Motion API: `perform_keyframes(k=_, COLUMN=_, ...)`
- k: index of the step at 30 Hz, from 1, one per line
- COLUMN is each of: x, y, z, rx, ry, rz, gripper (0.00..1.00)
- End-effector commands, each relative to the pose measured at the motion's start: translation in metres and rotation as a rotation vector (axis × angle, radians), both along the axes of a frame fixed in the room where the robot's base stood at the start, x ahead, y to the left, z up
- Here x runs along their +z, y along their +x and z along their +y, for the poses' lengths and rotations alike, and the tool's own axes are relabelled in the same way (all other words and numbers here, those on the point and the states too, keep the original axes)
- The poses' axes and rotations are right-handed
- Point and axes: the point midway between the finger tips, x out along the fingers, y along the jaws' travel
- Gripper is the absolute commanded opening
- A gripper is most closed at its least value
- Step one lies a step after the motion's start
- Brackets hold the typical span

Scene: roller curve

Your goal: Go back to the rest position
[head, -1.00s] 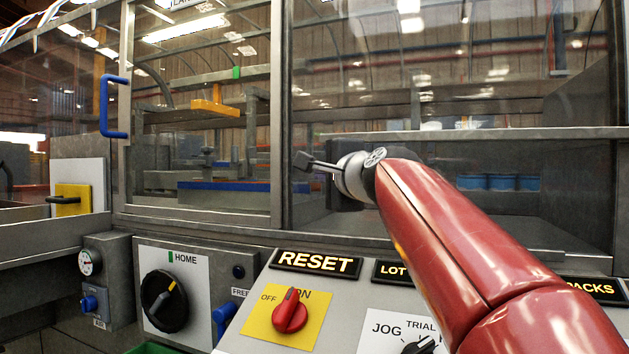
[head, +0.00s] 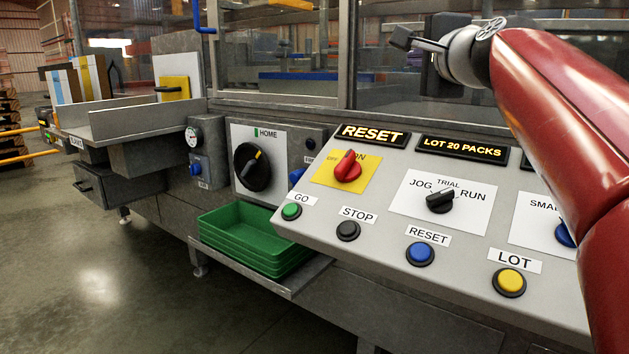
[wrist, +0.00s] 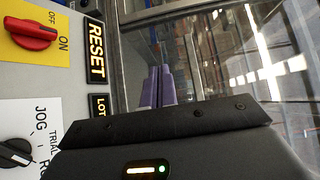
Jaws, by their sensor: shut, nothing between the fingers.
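My gripper (head: 402,38) is at the upper middle of the head view, above the sloped control panel (head: 392,165) and in front of the machine's glazed front. Its fingers are shut and hold nothing. In the wrist view the purplish fingers (wrist: 157,87) lie close together beyond the dark gripper body, apart from the panel and the RESET sign (wrist: 95,52). My red arm reaches in from the right of the head view and hides the right part of the panel.
The panel carries a red switch (head: 348,166), a black JOG/RUN knob (head: 440,201) and several buttons. Green trays (head: 255,240) sit on a low shelf below. A conveyor exit (head: 140,118) juts out at left. The floor (head: 95,265) at front left is clear.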

Motion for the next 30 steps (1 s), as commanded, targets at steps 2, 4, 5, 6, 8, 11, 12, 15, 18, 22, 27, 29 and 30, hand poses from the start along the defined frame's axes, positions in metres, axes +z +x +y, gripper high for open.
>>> perform_keyframes(k=2, x=-0.014, y=-0.007, z=0.005, rx=0.008, ry=-0.052, rz=0.029, gripper=0.00)
perform_keyframes(k=4, x=-0.025, y=-0.011, z=0.008, rx=0.015, ry=-0.097, rz=0.053, gripper=0.00)
perform_keyframes(k=5, x=-0.031, y=-0.014, z=0.009, rx=0.018, ry=-0.117, rz=0.065, gripper=0.00)
perform_keyframes(k=6, x=-0.038, y=-0.017, z=0.011, rx=0.023, ry=-0.145, rz=0.080, gripper=0.00)
perform_keyframes(k=8, x=-0.050, y=-0.022, z=0.014, rx=0.032, ry=-0.189, rz=0.103, gripper=0.00)
perform_keyframes(k=11, x=-0.075, y=-0.034, z=0.020, rx=0.053, ry=-0.277, rz=0.151, gripper=0.00)
perform_keyframes(k=12, x=-0.086, y=-0.039, z=0.022, rx=0.062, ry=-0.316, rz=0.172, gripper=0.00)
perform_keyframes(k=15, x=-0.117, y=-0.055, z=0.027, rx=0.094, ry=-0.424, rz=0.229, gripper=0.00)
perform_keyframes(k=18, x=-0.155, y=-0.076, z=0.031, rx=0.139, ry=-0.551, rz=0.297, gripper=0.00)
perform_keyframes(k=22, x=-0.220, y=-0.118, z=0.036, rx=0.233, ry=-0.764, rz=0.406, gripper=0.00)
perform_keyframes(k=27, x=-0.319, y=-0.188, z=0.034, rx=0.419, ry=-1.079, rz=0.560, gripper=0.00)
perform_keyframes(k=29, x=-0.350, y=-0.212, z=0.031, rx=0.488, ry=-1.175, rz=0.604, gripper=0.00)
perform_keyframes(k=30, x=-0.368, y=-0.227, z=0.029, rx=0.532, ry=-1.232, rz=0.631, gripper=0.00)
